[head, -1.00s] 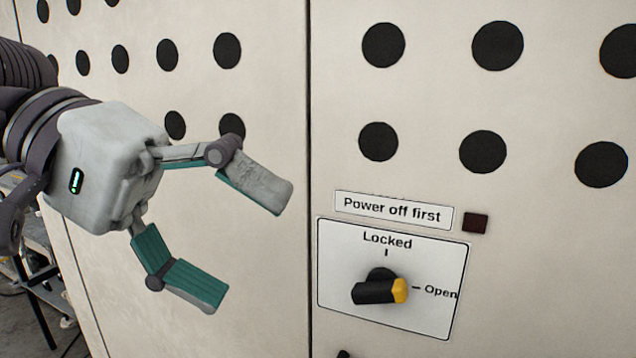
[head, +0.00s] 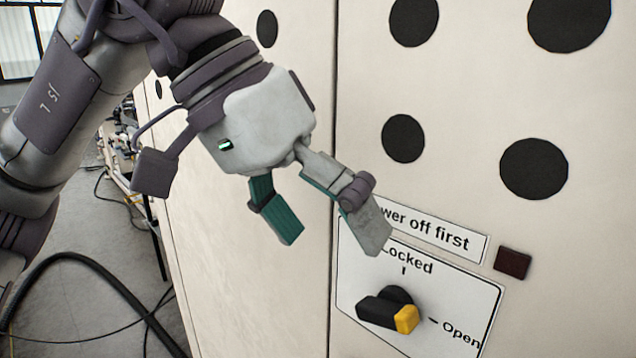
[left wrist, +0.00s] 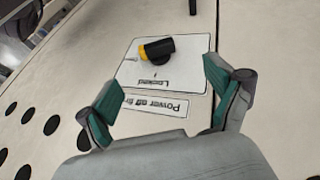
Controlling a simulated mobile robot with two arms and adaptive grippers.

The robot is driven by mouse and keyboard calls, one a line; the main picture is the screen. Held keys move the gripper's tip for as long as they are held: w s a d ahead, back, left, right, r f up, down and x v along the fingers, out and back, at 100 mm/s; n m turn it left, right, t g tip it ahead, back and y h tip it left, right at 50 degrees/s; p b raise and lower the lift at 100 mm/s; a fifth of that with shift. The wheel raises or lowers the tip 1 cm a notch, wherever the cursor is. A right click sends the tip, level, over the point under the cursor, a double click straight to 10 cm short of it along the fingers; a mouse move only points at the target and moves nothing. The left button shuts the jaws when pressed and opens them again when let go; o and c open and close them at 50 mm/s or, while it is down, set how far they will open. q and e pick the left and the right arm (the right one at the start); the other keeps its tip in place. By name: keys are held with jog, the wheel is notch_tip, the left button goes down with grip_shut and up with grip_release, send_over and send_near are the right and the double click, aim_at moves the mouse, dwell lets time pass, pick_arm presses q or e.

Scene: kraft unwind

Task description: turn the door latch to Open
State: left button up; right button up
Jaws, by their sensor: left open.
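The door latch (head: 376,312) is a black knob with a yellow tip on a white plate (head: 470,300) marked Locked and Open. Its yellow tip points right, toward the Open mark. My left gripper (head: 332,245) is open and empty, up and left of the knob, apart from it. One finger overlaps the plate's upper left part in the head view. In the left wrist view the knob (left wrist: 160,48) shows upside down, beyond the open fingers (left wrist: 162,78). My right gripper is in no view.
A "Power off first" label (head: 445,235) and a dark red square (head: 512,263) sit above the plate. The pale panel (head: 550,235) has several black round holes. A seam runs left of the plate. Black cables (head: 110,275) lie on the floor at left.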

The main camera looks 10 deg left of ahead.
aim_at(387, 306)
pick_arm(q)
jog(key=x, duration=0.4)
jog(key=p+x, duration=0.1)
jog(key=x, duration=0.3)
jog(key=shift+d+f, duration=0.15)
jog(key=shift+d, duration=0.35)
jog(key=shift+w+d+f, duration=0.1)
jog(key=shift+d+f, duration=0.05)
jog(key=shift+f, duration=0.2)
jog(key=shift+c, duration=1.4)
jog(key=c, duration=0.9)
jog(key=shift+s+d+r+m+t+y+p, duration=0.1)
jog(key=shift+m+t+y+p, duration=0.15)
jog(key=shift+y, duration=0.2)
jog(key=shift+s+d+r+m+t+y+p, duration=0.1)
jog(key=shift+t+y+p, duration=0.05)
jog(key=shift+t+y, duration=0.25)
jog(key=shift+c, duration=0.3)
jog(key=shift+d+f+t+y, duration=0.1)
jog(key=shift+t+y, duration=0.25)
jog(key=shift+y, duration=0.2)
jog(key=shift+t+y, duration=0.3)
jog(key=shift+y, duration=0.1)
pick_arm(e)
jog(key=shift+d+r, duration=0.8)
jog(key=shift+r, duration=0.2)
